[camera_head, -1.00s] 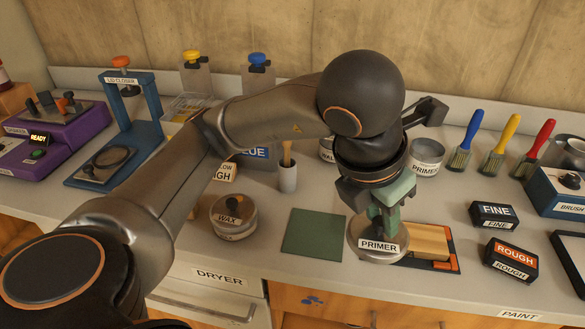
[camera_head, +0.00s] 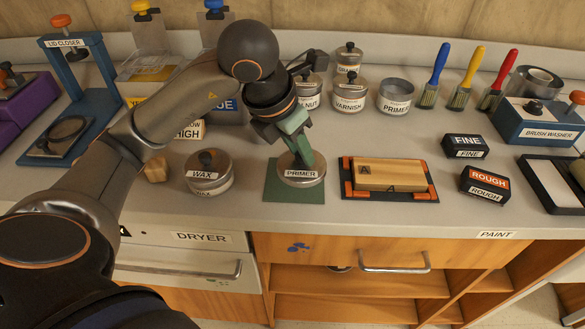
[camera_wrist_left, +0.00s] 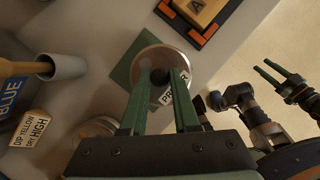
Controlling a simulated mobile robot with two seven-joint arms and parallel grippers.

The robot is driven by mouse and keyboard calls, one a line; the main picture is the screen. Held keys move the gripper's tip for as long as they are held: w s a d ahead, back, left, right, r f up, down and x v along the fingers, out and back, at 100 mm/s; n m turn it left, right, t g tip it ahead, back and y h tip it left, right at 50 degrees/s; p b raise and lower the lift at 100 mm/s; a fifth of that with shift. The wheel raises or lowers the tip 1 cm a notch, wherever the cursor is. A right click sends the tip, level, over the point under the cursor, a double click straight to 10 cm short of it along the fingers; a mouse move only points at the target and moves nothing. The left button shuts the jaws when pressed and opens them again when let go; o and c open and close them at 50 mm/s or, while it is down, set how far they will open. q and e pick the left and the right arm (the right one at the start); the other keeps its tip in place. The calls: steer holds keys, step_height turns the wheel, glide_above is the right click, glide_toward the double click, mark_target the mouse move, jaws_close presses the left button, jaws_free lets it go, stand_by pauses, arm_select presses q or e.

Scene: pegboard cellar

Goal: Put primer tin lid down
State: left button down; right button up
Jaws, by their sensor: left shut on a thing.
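The primer tin lid (camera_head: 301,178) is a round grey metal disc with a dark knob and a PRIMER label. My left gripper (camera_head: 303,160) is shut on its knob, which also shows between the fingers in the left wrist view (camera_wrist_left: 160,77). The lid is level over the green mat (camera_head: 283,194), covering much of it; I cannot tell whether it touches. The open primer tin (camera_head: 396,96) stands at the back of the bench, right of the varnish tin. My right gripper (camera_wrist_left: 274,71) shows at the right of the left wrist view, its green fingers apart and empty.
The wax tin (camera_head: 208,172) stands left of the mat. A wooden block (camera_head: 390,175) lies in an orange-cornered holder to its right. The varnish tin (camera_head: 349,96) and other tins stand behind. FINE (camera_head: 465,146) and ROUGH (camera_head: 486,184) blocks lie further right.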

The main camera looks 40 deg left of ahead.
mark_target(288, 159)
arm_select(q)
steer(key=shift+w+a+f, duration=0.25)
steer(key=shift+a+f, duration=0.3)
steer(key=shift+f, duration=0.15)
steer(key=shift+w+a+f, duration=0.2)
steer(key=shift+a+f, duration=0.15)
steer(key=shift+f, duration=0.1)
steer(key=shift+w+a+f+b, duration=0.15)
steer(key=shift+f+b, duration=0.2)
steer(key=shift+f, duration=1.35)
steer(key=shift+f, duration=0.15)
steer(key=c, duration=1.1)
jaws_free()
steer(key=o, duration=0.4)
steer(key=shift+o, duration=0.2)
